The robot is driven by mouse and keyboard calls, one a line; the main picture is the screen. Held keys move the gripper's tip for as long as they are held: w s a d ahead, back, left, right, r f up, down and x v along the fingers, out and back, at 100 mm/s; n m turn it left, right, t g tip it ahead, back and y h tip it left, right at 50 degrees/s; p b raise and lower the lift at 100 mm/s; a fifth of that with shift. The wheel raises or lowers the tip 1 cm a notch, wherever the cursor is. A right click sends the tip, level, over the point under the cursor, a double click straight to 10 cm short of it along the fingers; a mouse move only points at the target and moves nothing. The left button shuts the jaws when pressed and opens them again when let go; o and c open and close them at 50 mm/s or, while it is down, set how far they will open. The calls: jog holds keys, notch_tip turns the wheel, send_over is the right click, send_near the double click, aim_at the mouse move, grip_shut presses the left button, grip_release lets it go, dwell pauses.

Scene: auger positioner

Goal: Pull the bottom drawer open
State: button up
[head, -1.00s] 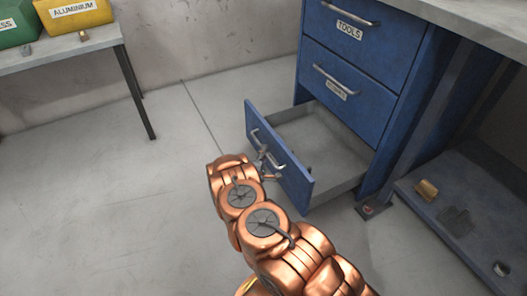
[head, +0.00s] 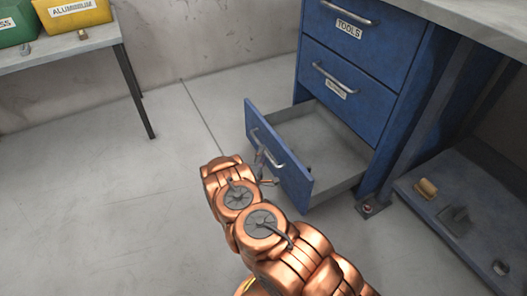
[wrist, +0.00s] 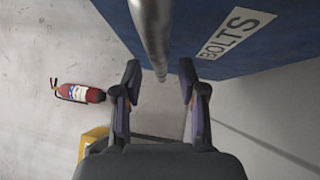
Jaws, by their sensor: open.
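The bottom drawer (head: 294,184) of the blue cabinet stands pulled well out, and its grey inside shows in the head view. Its front also shows in the wrist view (wrist: 210,22), with a BOLTS label (wrist: 236,33). The metal bar handle (head: 268,149) is on that front; in the wrist view the handle (wrist: 152,30) runs down to between my fingertips. My gripper (wrist: 160,78) is open, its two fingers on either side of the handle's end and not closed on it. In the head view my copper arm partly hides the gripper.
Two closed drawers, the upper labelled TOOLS (head: 347,30), sit above. A low blue shelf (head: 470,225) with small parts is at right. A table with green and yellow bins (head: 75,14) stands at upper left. A fire extinguisher (wrist: 80,94) shows in the wrist view. Floor at left is clear.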

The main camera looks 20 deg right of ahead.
jog(key=v, duration=0.9)
jog(key=shift+s, duration=0.2)
jog(key=shift+w+a, duration=0.1)
jog(key=shift+a, duration=0.05)
